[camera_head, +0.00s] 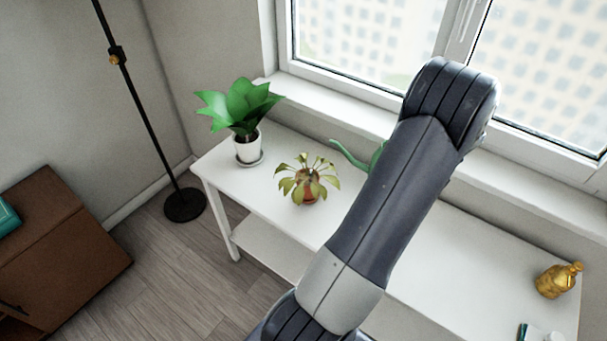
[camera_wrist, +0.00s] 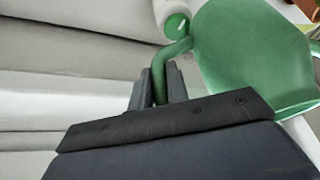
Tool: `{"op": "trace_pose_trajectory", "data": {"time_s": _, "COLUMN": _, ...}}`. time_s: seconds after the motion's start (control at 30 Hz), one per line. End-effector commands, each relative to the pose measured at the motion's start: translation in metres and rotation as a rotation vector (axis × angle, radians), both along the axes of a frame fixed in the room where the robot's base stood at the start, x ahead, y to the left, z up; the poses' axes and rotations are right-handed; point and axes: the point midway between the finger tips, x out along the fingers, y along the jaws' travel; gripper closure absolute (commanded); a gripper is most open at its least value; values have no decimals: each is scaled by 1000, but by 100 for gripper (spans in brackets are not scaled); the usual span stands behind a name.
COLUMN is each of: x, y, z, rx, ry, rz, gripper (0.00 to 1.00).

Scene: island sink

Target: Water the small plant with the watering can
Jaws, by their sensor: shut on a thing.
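The green watering can (camera_wrist: 250,50) fills the upper right of the wrist view. My gripper (camera_wrist: 158,85) is shut on its thin green handle. In the head view most of the can is hidden behind my arm; its green spout (camera_head: 350,156) shows left of the arm, pointing left towards the small plant. I cannot tell whether the can touches the table. The small plant (camera_head: 307,181), with drooping yellow-green leaves in a reddish-brown pot, stands on the white table, left of my arm. My gripper is hidden in the head view.
A larger green plant (camera_head: 241,104) in a white pot stands at the table's left end. A golden bottle (camera_head: 558,280) stands at the right end of the white table (camera_head: 460,250). A window and sill (camera_head: 330,104) run behind. A black lamp pole (camera_head: 136,95) stands left.

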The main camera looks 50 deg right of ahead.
Motion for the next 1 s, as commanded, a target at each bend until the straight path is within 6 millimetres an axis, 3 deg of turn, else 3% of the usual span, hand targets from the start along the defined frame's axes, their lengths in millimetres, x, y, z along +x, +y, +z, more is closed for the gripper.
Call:
{"op": "trace_pose_trajectory", "data": {"time_s": 0.37, "x": 2, "y": 3, "z": 4, "rx": -16, "ry": 27, "rz": 1, "gripper": 100}}
{"op": "trace_pose_trajectory", "data": {"time_s": 0.7, "x": 14, "y": 10, "z": 18, "rx": -103, "ry": 166, "rz": 7, "gripper": 100}}
{"op": "trace_pose_trajectory", "data": {"time_s": 1.0, "x": 27, "y": 18, "z": 17, "rx": -172, "ry": 277, "rz": 4, "gripper": 100}}
